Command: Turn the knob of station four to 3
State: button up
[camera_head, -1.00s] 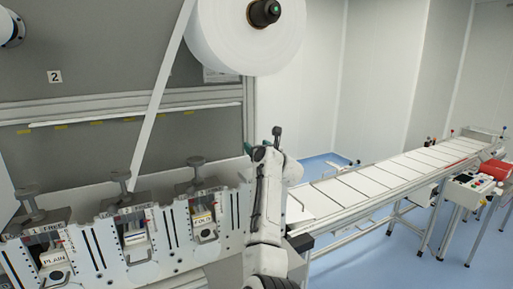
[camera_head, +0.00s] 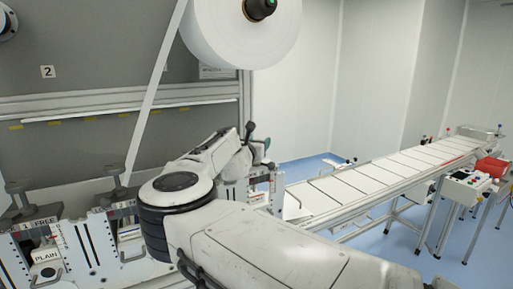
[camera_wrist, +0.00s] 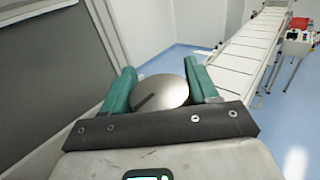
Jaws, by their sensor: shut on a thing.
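In the wrist view, a round, shiny metal knob (camera_wrist: 168,92) with a dark line on its face sits between the two green fingers of my gripper (camera_wrist: 161,80). The gripper is shut on it, one finger at each side. In the head view, my gripper (camera_head: 258,142) is at the right end of the row of stations, largely behind my arm. The rightmost station (camera_head: 262,186) is partly covered by my arm. No station number or dial figures can be read there, and the knob is hidden in this view.
Station one (camera_head: 40,240), marked "1 FREE" and "PLAIN", stands at the left. A large white roll (camera_head: 240,35) hangs above, with a web strip (camera_head: 155,90) running down. A conveyor (camera_head: 370,185) extends right, beside a control box (camera_head: 468,182). Blue floor is clear beyond.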

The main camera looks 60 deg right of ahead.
jog(key=m+g+b, duration=0.2)
jog(key=g+b, duration=0.1)
jog(key=shift+r, duration=0.2)
jog(key=shift+r+m+g+b, duration=0.2)
jog(key=shift+m+g+b, duration=0.45)
jog(key=shift+g, duration=0.35)
jog(key=shift+s+r, duration=0.1)
jog(key=shift+r, duration=0.05)
jog(key=o, duration=0.9)
jog(key=shift+c, duration=0.2)
jog(key=shift+o, duration=1)
jog(key=shift+s, duration=0.1)
jog(key=shift+f, duration=0.25)
